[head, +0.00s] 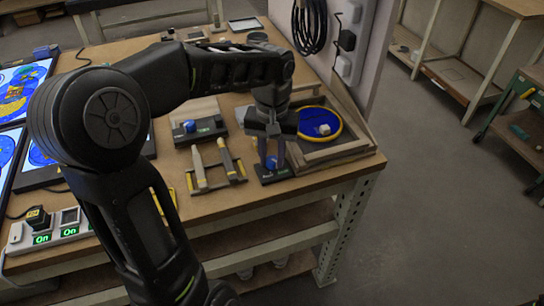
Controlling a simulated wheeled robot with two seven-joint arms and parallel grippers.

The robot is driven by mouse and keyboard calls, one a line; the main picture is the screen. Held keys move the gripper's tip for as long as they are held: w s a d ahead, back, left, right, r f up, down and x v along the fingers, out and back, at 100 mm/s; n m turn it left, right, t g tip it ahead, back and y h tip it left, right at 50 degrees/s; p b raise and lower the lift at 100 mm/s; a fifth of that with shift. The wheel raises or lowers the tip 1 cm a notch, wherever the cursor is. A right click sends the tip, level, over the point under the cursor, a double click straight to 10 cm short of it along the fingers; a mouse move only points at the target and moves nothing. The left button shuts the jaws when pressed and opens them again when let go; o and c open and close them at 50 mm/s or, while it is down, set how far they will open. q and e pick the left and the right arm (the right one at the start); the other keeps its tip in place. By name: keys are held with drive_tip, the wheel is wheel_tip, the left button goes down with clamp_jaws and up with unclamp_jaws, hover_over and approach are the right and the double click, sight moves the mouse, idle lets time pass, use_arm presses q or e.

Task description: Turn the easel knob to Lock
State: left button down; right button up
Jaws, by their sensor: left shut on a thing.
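My left gripper (272,158) reaches down at the front right of the workbench, its fingers closed around a small blue knob (271,163). The knob stands on a dark base (267,178) at the front left of a wooden frame, which seems to be the easel (338,150). A round blue disc with a yellow rim (337,134) rests in the frame. The fingers partly hide the knob, and I cannot read any Lock mark or tell which way the knob points. My right gripper is not in view.
A second dark box with a blue knob (200,131) stands to the left. Lit blue panels (22,92) and a power strip (55,235) are at the left. A pale upright panel (350,50) stands behind the frame.

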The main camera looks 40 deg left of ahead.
sight(272, 159)
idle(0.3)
use_arm(q)
drive_tip(key=c, duration=1.1)
unclamp_jaws()
drive_tip(key=shift+c, duration=0.2)
drive_tip(key=shift+r, duration=0.1)
wheel_tip(272, 159, up, 8)
drive_tip(key=shift+f, duration=0.15)
